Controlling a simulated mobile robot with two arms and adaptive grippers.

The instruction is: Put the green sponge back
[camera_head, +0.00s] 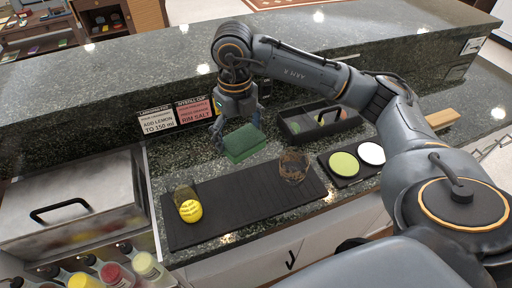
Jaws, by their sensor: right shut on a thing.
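The green sponge (242,146) is a rectangular block with a darker top and a lighter front side. My right gripper (238,122) points down and is shut on the sponge, with its fingers at the sponge's back and upper part. The sponge hangs over the counter behind the black bar mat and left of a black divided tray (292,134). I cannot tell the exact gap below it. The tray shows a reddish and a greenish thing inside, partly hidden by its walls. My left gripper is out of view.
On the black mat (240,205) stand a glass (293,167) and a small jar with a yellow ball (189,205). A dark board (349,178) holds green and white discs. Sign cards (157,121) lean behind. A metal lidded bin (70,205) and bottles are left.

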